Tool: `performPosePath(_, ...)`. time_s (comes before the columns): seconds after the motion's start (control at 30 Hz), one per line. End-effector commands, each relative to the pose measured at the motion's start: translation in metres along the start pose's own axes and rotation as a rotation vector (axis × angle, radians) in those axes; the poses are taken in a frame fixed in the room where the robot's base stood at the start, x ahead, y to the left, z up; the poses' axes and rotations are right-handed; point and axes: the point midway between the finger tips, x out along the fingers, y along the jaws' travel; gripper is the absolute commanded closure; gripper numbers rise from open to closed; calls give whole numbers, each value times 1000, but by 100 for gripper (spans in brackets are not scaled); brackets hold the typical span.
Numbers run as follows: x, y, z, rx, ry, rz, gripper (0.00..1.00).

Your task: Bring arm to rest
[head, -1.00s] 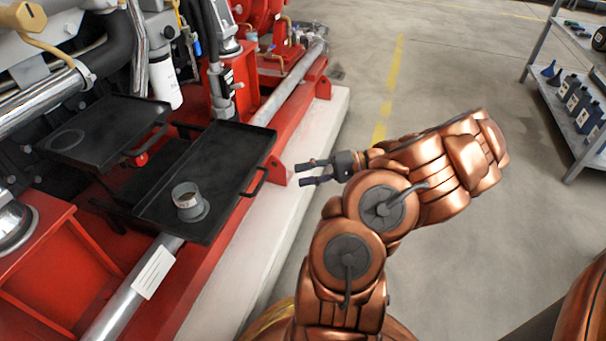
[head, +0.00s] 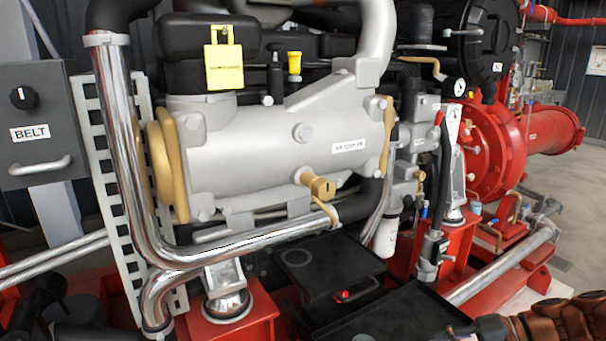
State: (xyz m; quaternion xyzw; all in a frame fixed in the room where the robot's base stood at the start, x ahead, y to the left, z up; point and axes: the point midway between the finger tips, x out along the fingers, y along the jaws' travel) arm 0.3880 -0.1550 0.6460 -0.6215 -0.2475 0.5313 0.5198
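Only part of my bronze arm shows in the head view, at the lower right corner, beside the black tray (head: 375,325). A small dark part at its left end may belong to my gripper. I cannot make out its fingers against the dark tray and the bottom edge of the picture, nor whether they hold anything.
A grey engine body (head: 270,155) with chrome pipes (head: 120,150) fills the middle. A second black tray (head: 325,265) lies below it. A BELT box (head: 35,120) is at left. A red pump (head: 490,150) stands at right, with open floor (head: 580,215) beyond.

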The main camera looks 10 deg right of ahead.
Motion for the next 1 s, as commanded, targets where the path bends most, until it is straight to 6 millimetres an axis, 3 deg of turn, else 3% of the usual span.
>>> performPosePath(0.03, 4, -30, 10, -16, -41, 34, 63)
performPosePath(0.1, 12, -54, 22, -31, -89, 83, 63)
performPosePath(0.4, 36, -139, 83, -88, -263, 309, 63)
performPosePath(0.67, 39, -195, 138, -138, -358, 518, 63)
performPosePath(1.0, 17, -252, 204, -208, -404, 789, 63)
